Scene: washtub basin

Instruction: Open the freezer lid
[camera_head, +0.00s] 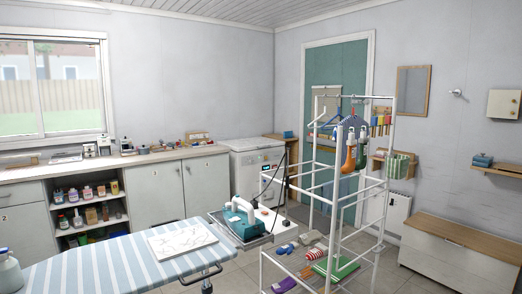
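A white box-shaped appliance (243,168) stands at the back, at the right end of the counter. It looks like the freezer, though I cannot be sure from this distance. Its flat top lid (250,143) lies down and looks closed. The lower right of its front is partly hidden behind the iron and a thin dark cord or pole. Neither of my grippers is in view.
A striped ironing board (100,262) with an iron (245,222) fills the lower left. A white drying rack (322,225) stands centre right. A wood-topped chest (465,240) stands lower right.

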